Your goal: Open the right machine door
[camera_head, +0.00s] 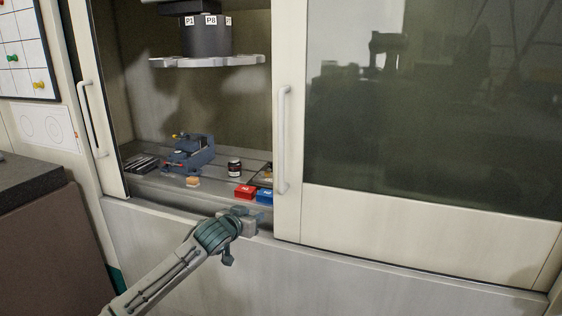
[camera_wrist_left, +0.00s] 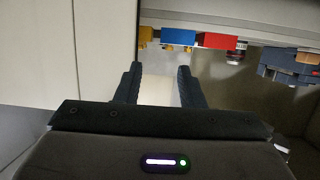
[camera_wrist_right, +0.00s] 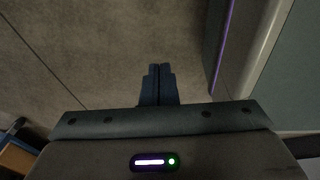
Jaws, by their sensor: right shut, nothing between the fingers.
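The right machine door (camera_head: 425,226) is a cream panel with a large dark window. A pale vertical bar handle (camera_head: 282,140) runs along its left edge. The door stands across the right side of the machine, beside an open bay on its left. My left gripper (camera_head: 262,222) is low in front of the bay, just left of the door's lower left corner and below the handle. In the left wrist view its fingers (camera_wrist_left: 159,70) are apart and empty, with a pale panel edge at the left. My right gripper (camera_wrist_right: 158,68) is shut and empty over bare floor, outside the head view.
Inside the bay are a blue vise (camera_head: 190,153), a dark jar (camera_head: 234,168), a red box (camera_head: 244,191) and a blue box (camera_head: 265,195). A round tool holder (camera_head: 207,62) hangs above. The left door handle (camera_head: 92,118) is at the bay's left. A dark cabinet (camera_head: 40,215) stands at far left.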

